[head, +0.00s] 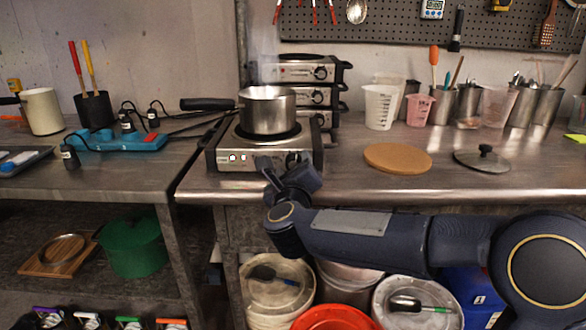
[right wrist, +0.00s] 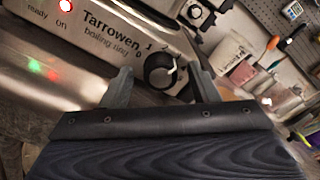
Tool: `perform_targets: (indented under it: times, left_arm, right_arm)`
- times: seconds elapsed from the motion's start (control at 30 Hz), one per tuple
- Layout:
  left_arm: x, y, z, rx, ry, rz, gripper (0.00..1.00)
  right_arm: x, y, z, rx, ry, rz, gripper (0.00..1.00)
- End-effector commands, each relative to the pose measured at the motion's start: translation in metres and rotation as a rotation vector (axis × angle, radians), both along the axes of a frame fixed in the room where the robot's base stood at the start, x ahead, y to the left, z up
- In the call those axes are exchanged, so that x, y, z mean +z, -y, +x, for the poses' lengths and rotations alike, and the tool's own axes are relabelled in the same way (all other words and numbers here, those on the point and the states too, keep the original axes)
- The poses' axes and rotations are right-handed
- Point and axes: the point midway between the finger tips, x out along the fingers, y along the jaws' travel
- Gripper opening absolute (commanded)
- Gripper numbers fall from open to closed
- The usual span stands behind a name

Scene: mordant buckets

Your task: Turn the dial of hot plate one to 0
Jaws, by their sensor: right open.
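A hot plate (head: 229,159) with a steel pot (head: 267,112) on its ring stands at the front edge of the steel bench. In the right wrist view its front panel (right wrist: 103,40) reads "Tarrowen boiling ring", with a red lamp lit by "on". Its black dial (right wrist: 160,72) has the marks 1 and 0 beside it; I cannot tell where it points. My right gripper (head: 284,168) is at this panel, hiding the dial in the head view. In the wrist view its fingers are open, one on each side of the dial. No number for this plate is readable. My left gripper is out of view.
Other hot plates (head: 312,73) are stacked behind. A round cork-coloured board (head: 397,157) and a lid (head: 485,158) lie to the right. The pot's dark handle (head: 207,104) sticks out left. Buckets (head: 276,288) stand below the bench. The bench's right front is clear.

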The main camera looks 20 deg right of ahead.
Motion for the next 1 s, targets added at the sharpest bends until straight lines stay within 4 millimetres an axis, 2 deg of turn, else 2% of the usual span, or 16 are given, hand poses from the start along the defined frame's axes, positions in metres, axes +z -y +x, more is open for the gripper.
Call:
perform_targets:
  times: [0.13,0.17,0.4,0.5,0.77,1.0]
  left_arm:
    - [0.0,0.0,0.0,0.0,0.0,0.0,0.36]
    - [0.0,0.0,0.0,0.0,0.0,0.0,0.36]
    - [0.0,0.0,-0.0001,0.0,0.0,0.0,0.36]
    - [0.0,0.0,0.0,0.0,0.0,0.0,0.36]
    - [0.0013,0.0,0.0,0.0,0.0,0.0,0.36]
    - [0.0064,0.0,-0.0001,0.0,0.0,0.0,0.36]
  right_arm:
    - [0.0,0.0002,-0.0001,0.0,0.0,-0.001,0.55]
    - [0.0,0.0002,-0.0002,0.0,0.0,-0.001,0.52]
    - [0.0001,0.0001,-0.0002,0.0,0.0,-0.001,0.21]
    - [0.0,0.0001,-0.0003,0.0,0.0,-0.001,0.1]
    - [0.0004,-0.0001,-0.0004,0.0,-0.009,-0.03,0.1]
    - [0.0008,0.0,-0.0002,-0.001,-0.044,-0.149,0.1]
